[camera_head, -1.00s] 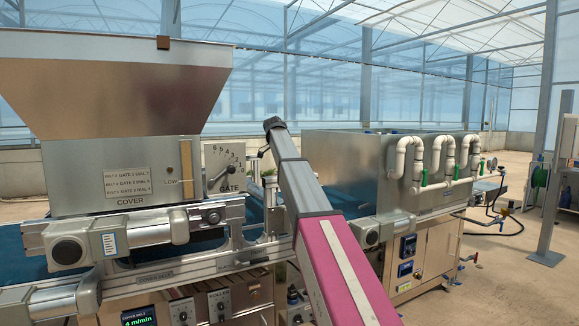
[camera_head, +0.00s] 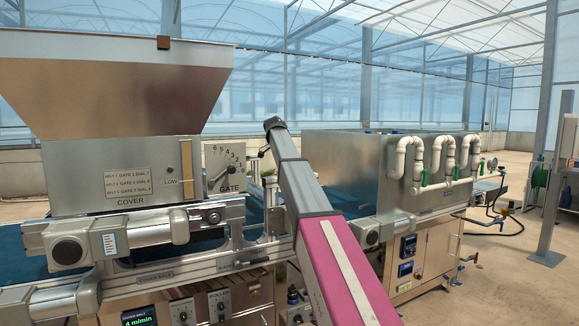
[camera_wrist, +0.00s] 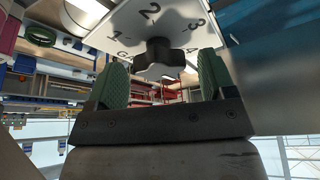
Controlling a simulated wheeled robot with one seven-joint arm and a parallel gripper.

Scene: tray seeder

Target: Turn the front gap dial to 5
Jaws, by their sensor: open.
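A pale dial plate (camera_wrist: 178,22) with the numbers 1 to 4 and part of a word starting "GA" shows at the top of the wrist view. A black winged knob (camera_wrist: 156,57) stands out from it. My gripper (camera_wrist: 162,72) is open, with one green-padded finger on each side of the knob in the picture. I cannot tell whether the pads touch the knob or how deep it sits between them. The number 5 is not visible, and I cannot make out which number the knob points to. This dial and my gripper are hidden in the head view.
The head view shows a metal hopper (camera_head: 115,90) with a separate gate scale and lever (camera_head: 222,172). A metal tank (camera_head: 340,165) with white pipes (camera_head: 436,160) stands to the right. My arm reaches between them.

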